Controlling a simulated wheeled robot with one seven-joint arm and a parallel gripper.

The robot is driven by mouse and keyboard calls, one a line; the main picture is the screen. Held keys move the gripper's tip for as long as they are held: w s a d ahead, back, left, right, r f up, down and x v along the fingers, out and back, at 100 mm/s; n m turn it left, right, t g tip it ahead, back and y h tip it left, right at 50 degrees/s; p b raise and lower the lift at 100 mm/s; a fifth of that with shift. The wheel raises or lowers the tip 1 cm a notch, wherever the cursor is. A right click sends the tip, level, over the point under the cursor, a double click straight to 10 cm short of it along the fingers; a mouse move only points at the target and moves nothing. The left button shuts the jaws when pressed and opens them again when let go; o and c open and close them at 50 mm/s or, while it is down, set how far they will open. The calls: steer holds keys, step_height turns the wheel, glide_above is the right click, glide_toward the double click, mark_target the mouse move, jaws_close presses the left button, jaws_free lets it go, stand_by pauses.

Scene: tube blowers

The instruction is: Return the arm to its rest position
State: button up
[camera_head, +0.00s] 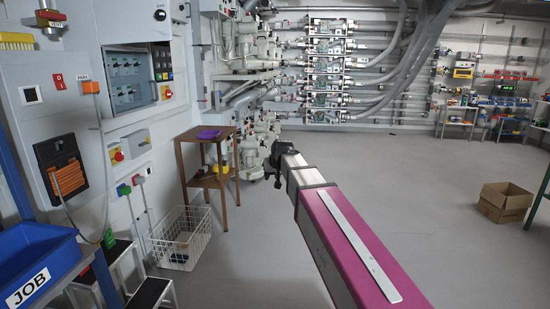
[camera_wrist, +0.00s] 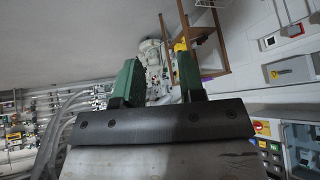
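My arm, with its magenta link, reaches forward from the lower right of the head view. My gripper (camera_head: 278,165) is a small dark shape at its far end, held in the air over the grey floor. In the wrist view, my gripper (camera_wrist: 160,78) shows two green fingers well apart. Nothing is seen held between them; only the background shows in the gap. The fingers touch nothing that I can make out.
A wooden stand (camera_head: 233,172) with a purple item (camera_head: 208,134) on top stands left of my gripper. A white wire basket (camera_head: 181,237) and the control wall (camera_head: 120,75) are at left. A cardboard box (camera_head: 504,202) sits at right. The middle floor is clear.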

steer(key=s+d+f+m+g+h, duration=0.1)
steer(key=s+d+f+g, duration=0.2)
steer(key=s+d+f, duration=0.7)
steer(key=s+d+f+m+g+h, duration=0.1)
steer(key=s+d+f+m+g, duration=0.1)
steer(key=s+d+f, duration=0.8)
steer(key=s+f+g, duration=0.1)
steer(key=s+f, duration=0.4)
steer(key=f, duration=0.2)
steer(key=shift+s+f+h, duration=0.2)
steer(key=shift+f+h, duration=0.1)
steer(key=shift+h, duration=0.1)
